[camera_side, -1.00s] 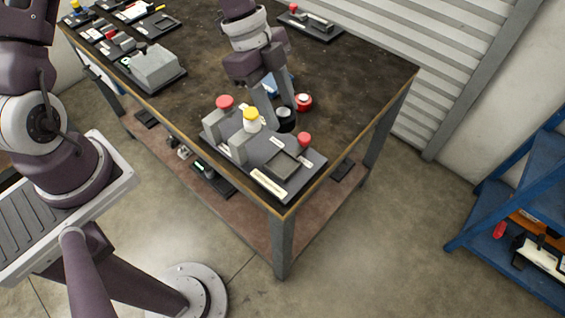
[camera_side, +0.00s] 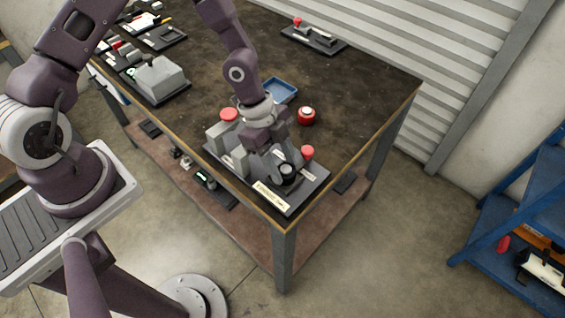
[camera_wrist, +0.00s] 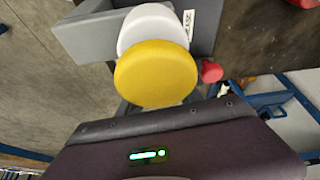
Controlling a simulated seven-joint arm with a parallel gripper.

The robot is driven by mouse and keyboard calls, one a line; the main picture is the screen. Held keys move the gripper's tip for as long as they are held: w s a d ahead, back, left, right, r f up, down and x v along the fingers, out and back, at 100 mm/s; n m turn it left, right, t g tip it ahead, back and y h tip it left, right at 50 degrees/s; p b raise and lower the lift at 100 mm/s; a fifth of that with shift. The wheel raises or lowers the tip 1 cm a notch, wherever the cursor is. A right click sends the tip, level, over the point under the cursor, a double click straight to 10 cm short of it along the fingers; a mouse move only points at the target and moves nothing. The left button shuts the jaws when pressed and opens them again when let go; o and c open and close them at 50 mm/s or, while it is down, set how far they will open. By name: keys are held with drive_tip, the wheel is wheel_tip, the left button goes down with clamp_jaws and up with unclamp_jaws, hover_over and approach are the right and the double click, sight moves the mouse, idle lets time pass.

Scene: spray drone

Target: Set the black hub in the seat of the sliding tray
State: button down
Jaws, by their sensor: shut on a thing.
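The black hub (camera_side: 287,172) is between the fingers of my gripper (camera_side: 283,163) in the side view, with its round dark top showing. My gripper is shut on it, over the seat area of the sliding tray on the dark fixture base (camera_side: 310,190). I cannot tell whether the hub touches the seat or hangs just above it. The seat is mostly hidden by the hub and gripper. A red knob (camera_side: 307,152) stands at the tray's right. In the wrist view, a yellow-capped white post (camera_wrist: 156,73) fills the middle, and the hub is not visible.
Grey blocks (camera_side: 217,136) and another red knob (camera_side: 229,114) stand at the fixture's left. A grey housing (camera_side: 163,77) stands farther left.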

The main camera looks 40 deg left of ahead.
drive_tip(key=c, duration=0.8)
unclamp_jaws()
drive_tip(key=shift+f, duration=0.1)
drive_tip(key=s+a+r+n+t+y, duration=0.1)
drive_tip(key=s+a+r+n+y, duration=0.2)
drive_tip(key=a+r, duration=0.5)
drive_tip(key=s+a+r+n+y, duration=0.3)
drive_tip(key=s+a+r+n, duration=0.15)
drive_tip(key=r, duration=0.85)
drive_tip(key=s+d+r+n+t+h, duration=0.1)
drive_tip(key=s+r+n+t, duration=0.3)
drive_tip(key=s+r+n, duration=0.5)
drive_tip(key=shift+s+r, duration=0.55)
drive_tip(key=shift+s, duration=0.35)
